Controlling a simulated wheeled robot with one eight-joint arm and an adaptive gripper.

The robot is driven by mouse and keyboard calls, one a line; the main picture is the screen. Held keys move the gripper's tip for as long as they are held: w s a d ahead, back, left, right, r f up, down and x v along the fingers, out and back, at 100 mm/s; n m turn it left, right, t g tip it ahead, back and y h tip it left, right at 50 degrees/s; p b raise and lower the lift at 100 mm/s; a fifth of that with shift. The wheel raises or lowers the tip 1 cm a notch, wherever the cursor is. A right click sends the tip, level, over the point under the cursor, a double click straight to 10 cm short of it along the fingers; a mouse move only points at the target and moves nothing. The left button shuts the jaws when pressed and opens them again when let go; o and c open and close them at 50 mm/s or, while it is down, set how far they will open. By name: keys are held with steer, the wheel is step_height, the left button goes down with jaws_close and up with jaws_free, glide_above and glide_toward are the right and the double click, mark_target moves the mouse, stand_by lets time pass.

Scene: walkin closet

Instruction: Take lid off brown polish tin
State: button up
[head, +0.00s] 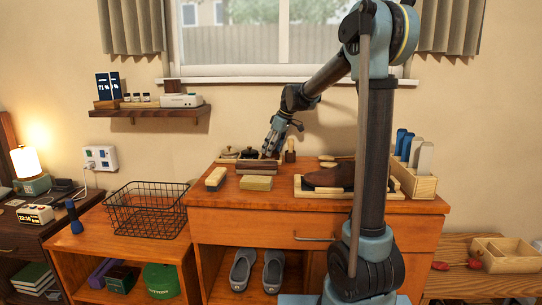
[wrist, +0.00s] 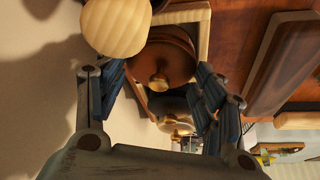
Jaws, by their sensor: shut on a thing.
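My gripper (head: 270,148) reaches down to the back of the wooden dresser top in the head view. In the head view the brown tin is hidden by the gripper.
A pale round wooden knob (wrist: 117,26) is close to the fingers. Wooden brushes (head: 256,183) lie in front of the gripper. A wire basket (head: 145,210) is left.

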step_height(320, 180, up, 9)
steer(key=shift+a+r, duration=0.1)
steer(key=shift+r, duration=0.1)
steer(key=s+a+f, duration=0.1)
steer(key=s+a, duration=0.4)
steer(key=a, duration=0.4)
steer(key=s+a+f, duration=0.1)
steer(key=s+a, duration=0.5)
steer(key=a, duration=0.3)
steer(key=shift+s+a+f, duration=0.1)
steer(key=shift+a+f, duration=0.05)
steer(key=shift+f, duration=1.6)
steer(key=shift+s+a+f, duration=0.1)
steer(key=shift+a+f, duration=0.1)
steer(key=shift+f, duration=1.55)
steer(key=shift+a+f, duration=0.15)
steer(key=shift+f, duration=1.6)
steer(key=shift+f, duration=0.1)
steer(key=o, duration=0.8)
